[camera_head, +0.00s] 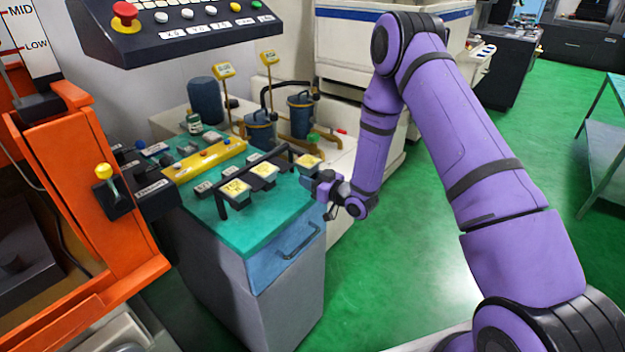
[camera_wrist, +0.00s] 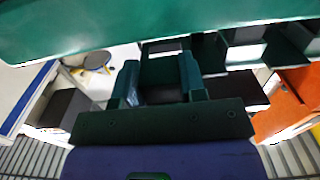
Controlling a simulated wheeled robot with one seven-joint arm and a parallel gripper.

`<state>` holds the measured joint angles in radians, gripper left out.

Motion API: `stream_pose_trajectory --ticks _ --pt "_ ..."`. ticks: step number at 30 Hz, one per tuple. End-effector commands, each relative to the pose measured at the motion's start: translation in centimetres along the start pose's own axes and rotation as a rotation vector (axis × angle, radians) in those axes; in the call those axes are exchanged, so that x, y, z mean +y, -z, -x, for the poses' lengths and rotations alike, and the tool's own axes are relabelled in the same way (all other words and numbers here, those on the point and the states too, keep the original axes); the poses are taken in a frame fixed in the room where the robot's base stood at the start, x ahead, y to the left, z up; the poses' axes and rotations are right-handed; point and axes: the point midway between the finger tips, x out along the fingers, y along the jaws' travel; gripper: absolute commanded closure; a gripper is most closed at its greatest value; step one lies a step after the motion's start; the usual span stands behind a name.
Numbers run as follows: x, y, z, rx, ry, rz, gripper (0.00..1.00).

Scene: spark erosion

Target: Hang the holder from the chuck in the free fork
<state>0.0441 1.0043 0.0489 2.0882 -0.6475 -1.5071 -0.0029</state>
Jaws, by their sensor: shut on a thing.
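My gripper (camera_head: 324,188) is at the right edge of the teal-topped cabinet, beside the right end of the black fork rack (camera_head: 252,161). In the wrist view my gripper (camera_wrist: 158,80) has its two fingers on either side of a dark block, which I take to be the holder (camera_wrist: 160,72); its details are hard to make out. The free fork and the chuck are not clearly identifiable.
The teal cabinet top (camera_head: 243,235) also carries a yellow bar (camera_head: 205,160) and small labelled items. Dark blue pots (camera_head: 300,115) and yellow gauges (camera_head: 224,71) stand behind. An orange machine (camera_head: 95,200) flanks the left. Green floor (camera_head: 400,270) is clear on the right.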

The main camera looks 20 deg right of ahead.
Motion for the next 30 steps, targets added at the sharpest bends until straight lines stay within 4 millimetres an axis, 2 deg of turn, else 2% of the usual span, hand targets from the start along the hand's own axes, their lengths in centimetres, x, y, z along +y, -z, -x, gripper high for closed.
stream_pose_trajectory --ticks 30 --pt "0.0 0.1 -3.3 0.002 0.001 0.000 1.00"
